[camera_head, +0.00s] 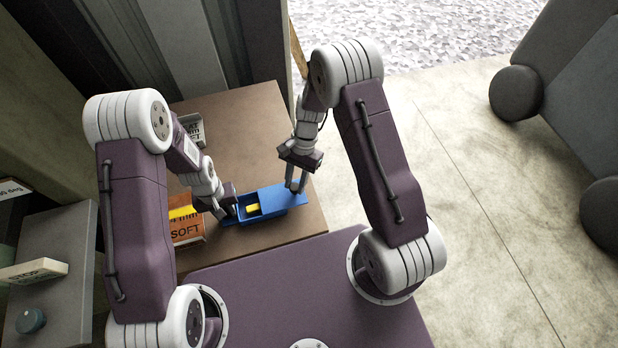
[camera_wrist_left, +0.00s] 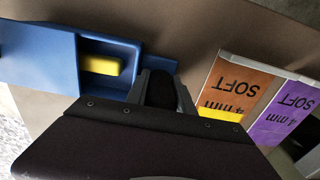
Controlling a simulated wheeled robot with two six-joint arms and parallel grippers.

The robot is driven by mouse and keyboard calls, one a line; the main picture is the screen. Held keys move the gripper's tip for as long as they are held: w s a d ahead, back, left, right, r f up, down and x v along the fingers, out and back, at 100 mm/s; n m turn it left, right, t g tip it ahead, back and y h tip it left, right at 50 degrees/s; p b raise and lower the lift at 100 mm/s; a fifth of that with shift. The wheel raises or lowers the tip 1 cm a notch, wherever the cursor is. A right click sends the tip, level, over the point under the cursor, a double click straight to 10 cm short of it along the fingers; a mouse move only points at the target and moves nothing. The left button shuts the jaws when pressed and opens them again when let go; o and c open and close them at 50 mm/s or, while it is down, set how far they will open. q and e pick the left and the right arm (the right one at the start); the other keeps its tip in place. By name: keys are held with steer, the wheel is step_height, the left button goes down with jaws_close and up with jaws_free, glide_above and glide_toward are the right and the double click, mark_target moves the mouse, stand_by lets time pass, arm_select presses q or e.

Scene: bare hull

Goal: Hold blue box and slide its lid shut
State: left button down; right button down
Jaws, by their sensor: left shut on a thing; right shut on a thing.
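The blue box (camera_head: 268,212) lies on the brown table, with a yellow block (camera_head: 252,207) inside. Its blue lid (camera_head: 281,194) covers the right part and sticks out past the right end; the left part is open. In the left wrist view the lid (camera_wrist_left: 38,55) is at the left, beside the opening with the yellow block (camera_wrist_left: 100,65). My left gripper (camera_head: 228,212) is shut on the box's left end; its fingers (camera_wrist_left: 160,85) show there in the wrist view. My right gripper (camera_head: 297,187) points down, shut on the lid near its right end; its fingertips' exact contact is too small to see.
An orange box marked SOFT (camera_head: 187,232) stands left of my left gripper. A purple one (camera_wrist_left: 290,115) shows beside it in the left wrist view. The table (camera_head: 245,125) is clear behind the blue box.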

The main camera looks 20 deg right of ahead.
arm_select(q)
steer(key=shift+a, duration=0.1)
arm_select(e)
glide_above(269, 202)
steer(key=w+d, duration=0.1)
steer(key=d, duration=0.2)
steer(key=shift+w+a, duration=0.15)
steer(key=shift+a, duration=0.6)
steer(key=c, duration=1.1)
jaws_free()
steer(key=shift+d+r, duration=0.1)
steer(key=v, duration=1.1)
steer(key=shift+w+d+r, duration=0.1)
steer(key=shift+w+r, duration=0.05)
steer(key=shift+r, duration=0.2)
